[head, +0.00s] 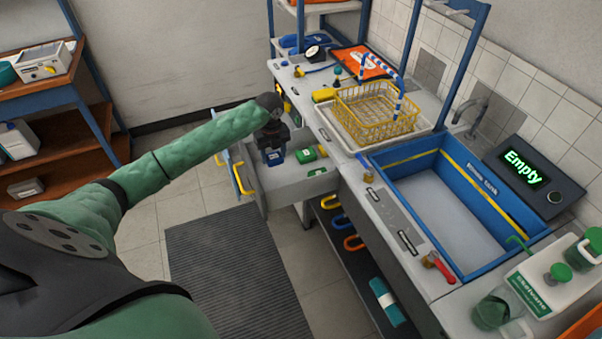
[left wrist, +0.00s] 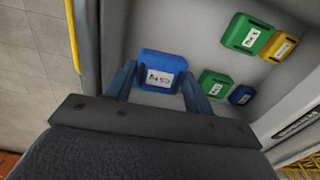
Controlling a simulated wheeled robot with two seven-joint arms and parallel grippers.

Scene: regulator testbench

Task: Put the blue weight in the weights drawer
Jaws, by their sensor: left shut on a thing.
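The blue weight (left wrist: 163,72), a block with a white label, sits between the fingers of my left gripper (left wrist: 158,88) in the left wrist view. In the head view the left gripper (head: 272,146) points down into the open weights drawer (head: 290,174), shut on the blue weight (head: 275,158). I cannot tell whether the weight touches the drawer floor. Two green weights (left wrist: 247,35) (left wrist: 219,83), a yellow weight (left wrist: 279,47) and a smaller blue weight (left wrist: 241,95) lie in the drawer to the right. My right gripper is out of view.
The drawer's yellow handle (head: 242,180) is at its left. A yellow wire basket (head: 375,110), a blue sink basin (head: 450,220) and a display reading "Empty" (head: 525,168) are on the bench. A grey ribbed mat (head: 235,270) covers the floor before it.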

